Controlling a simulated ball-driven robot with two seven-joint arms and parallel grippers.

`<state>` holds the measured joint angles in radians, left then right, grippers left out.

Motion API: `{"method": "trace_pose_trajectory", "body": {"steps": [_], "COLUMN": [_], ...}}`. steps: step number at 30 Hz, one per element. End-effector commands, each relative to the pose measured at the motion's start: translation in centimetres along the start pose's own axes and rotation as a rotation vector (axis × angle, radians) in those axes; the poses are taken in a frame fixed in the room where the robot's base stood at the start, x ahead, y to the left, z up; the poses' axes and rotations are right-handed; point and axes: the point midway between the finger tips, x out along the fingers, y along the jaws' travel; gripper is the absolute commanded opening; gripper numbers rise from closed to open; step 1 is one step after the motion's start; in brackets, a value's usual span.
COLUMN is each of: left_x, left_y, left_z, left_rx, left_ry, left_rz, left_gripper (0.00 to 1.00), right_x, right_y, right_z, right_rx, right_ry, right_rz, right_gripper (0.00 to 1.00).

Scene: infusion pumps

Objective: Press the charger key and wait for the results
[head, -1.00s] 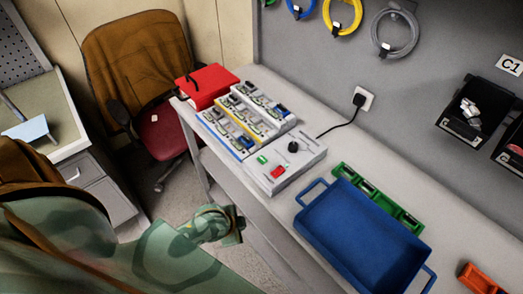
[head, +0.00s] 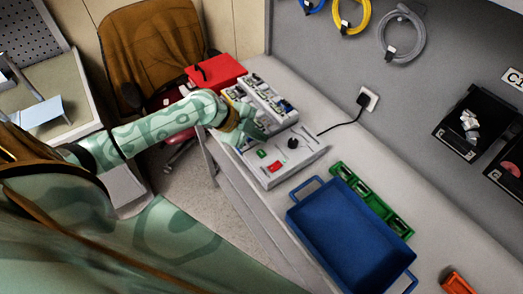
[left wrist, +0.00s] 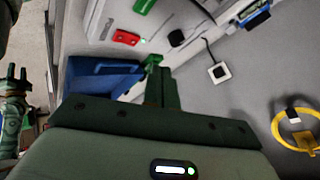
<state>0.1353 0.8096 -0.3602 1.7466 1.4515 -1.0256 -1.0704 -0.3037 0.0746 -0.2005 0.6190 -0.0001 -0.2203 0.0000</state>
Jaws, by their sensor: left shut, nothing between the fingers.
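The charger (head: 300,160) is a flat grey box on the bench. Its top has a red key (head: 274,168), a green key (head: 262,154) and a black knob (head: 292,143). My left gripper (head: 256,134) is shut and empty over the charger's far-left end, near the green key; I cannot tell whether it touches. In the left wrist view the red key (left wrist: 126,38), green key (left wrist: 144,6) and knob (left wrist: 176,38) show beyond my finger. A small green part with two dark prongs (left wrist: 14,76), seemingly my right gripper, is at that view's left edge.
Battery bays (head: 268,98) stand behind the charger, partly hidden by my left arm, with a red case (head: 216,72) beyond. A blue tray (head: 345,235) and green rack (head: 372,200) lie nearer. A black cable runs to the wall socket (head: 368,99).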

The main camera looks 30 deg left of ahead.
Motion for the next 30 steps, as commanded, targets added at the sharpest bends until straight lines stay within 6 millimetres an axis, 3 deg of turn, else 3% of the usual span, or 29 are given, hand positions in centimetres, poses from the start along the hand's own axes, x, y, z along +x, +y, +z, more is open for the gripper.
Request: {"method": "trace_pose_trajectory", "body": {"steps": [3, 8, 20, 30], "left_x": [-1.2, -1.6, -1.4, 1.1], "left_y": [-1.8, -2.5, -2.3, -0.6], "left_z": [0.2, 0.5, 0.6, 2.3], "left_rx": [0.021, 0.021, 0.02, 0.017], "left_ry": [0.025, 0.036, 0.037, 0.037], "left_rz": [-0.013, -0.022, -0.021, -0.019], "left_gripper": [0.0, 0.0, 0.0, 0.0], "right_x": [-0.1, -0.1, 0.2, 3.0], "right_y": [0.1, 0.1, 0.7, 0.6], "right_z": [-0.1, -0.2, -0.1, 0.4], "right_rx": [0.0, 0.0, -0.003, -0.003], "right_ry": [0.002, 0.002, 0.002, -0.003], "right_rz": [0.001, 0.002, 0.008, 0.007], "right_gripper": [0.36, 0.36, 0.36, 0.36]}}
